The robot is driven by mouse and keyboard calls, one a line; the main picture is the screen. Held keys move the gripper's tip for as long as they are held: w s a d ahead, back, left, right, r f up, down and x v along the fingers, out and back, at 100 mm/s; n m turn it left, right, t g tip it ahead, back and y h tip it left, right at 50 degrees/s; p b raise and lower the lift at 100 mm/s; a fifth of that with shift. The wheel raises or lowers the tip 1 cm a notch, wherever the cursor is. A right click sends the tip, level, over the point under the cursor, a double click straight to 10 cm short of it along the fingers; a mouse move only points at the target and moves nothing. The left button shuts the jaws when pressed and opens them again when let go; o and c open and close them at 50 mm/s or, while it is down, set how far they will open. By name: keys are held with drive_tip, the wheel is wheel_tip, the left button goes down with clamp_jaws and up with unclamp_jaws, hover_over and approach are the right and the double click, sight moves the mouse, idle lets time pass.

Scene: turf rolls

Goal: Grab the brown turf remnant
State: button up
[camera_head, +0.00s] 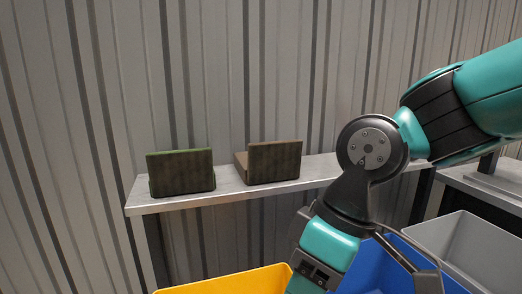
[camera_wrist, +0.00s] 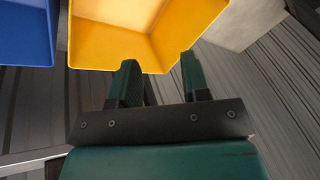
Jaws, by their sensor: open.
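Two folded turf pieces stand on a narrow grey shelf (camera_head: 225,192) against the wall in the head view. The right one, the brown turf remnant (camera_head: 275,163), is brown all over, with an upright panel in front. The left piece (camera_head: 180,173) is dark brown with a green top edge. My gripper (camera_wrist: 157,62) is open and empty in the wrist view, its two fingers apart and pointing toward a yellow bin. In the head view my wrist is right of and below the brown remnant, clear of it, with the fingertips not visible. The remnant does not show in the wrist view.
The yellow bin (camera_head: 225,281) stands below and in front of the shelf; it also shows in the wrist view (camera_wrist: 110,12). A blue bin (camera_head: 405,262) and a grey bin (camera_head: 468,246) stand to its right. A corrugated metal wall (camera_head: 210,80) closes off the back.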

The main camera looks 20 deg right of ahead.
drive_tip(key=w+d+r+n+p, duration=0.2)
drive_tip(key=w+r+n+p, duration=0.1)
drive_tip(key=w+r+p, duration=0.5)
drive_tip(key=w+d+r+n+p, duration=0.2)
drive_tip(key=w+r+p, duration=0.4)
drive_tip(key=r, duration=0.3)
drive_tip(key=n+t+p, duration=0.1)
drive_tip(key=n+p, duration=0.4)
drive_tip(key=p, duration=0.5)
approach(279, 141)
drive_tip(key=x, duration=0.2)
drive_tip(key=p+x, duration=0.1)
drive_tip(key=x, duration=0.1)
drive_tip(key=p+x, duration=0.1)
drive_tip(key=x, duration=0.1)
drive_tip(key=shift+w+a+f, duration=0.2)
drive_tip(key=shift+w+f, duration=0.1)
drive_tip(key=x, duration=0.1)
drive_tip(key=p+x, duration=0.1)
drive_tip(key=x, duration=0.1)
drive_tip(key=p+x, duration=0.1)
drive_tip(key=shift+s+a+f, duration=0.2)
drive_tip(key=shift+s+f, duration=0.1)
drive_tip(key=shift+a+f, duration=0.1)
drive_tip(key=shift+f, duration=0.3)
drive_tip(key=shift+f, duration=0.25)
clamp_jaws()
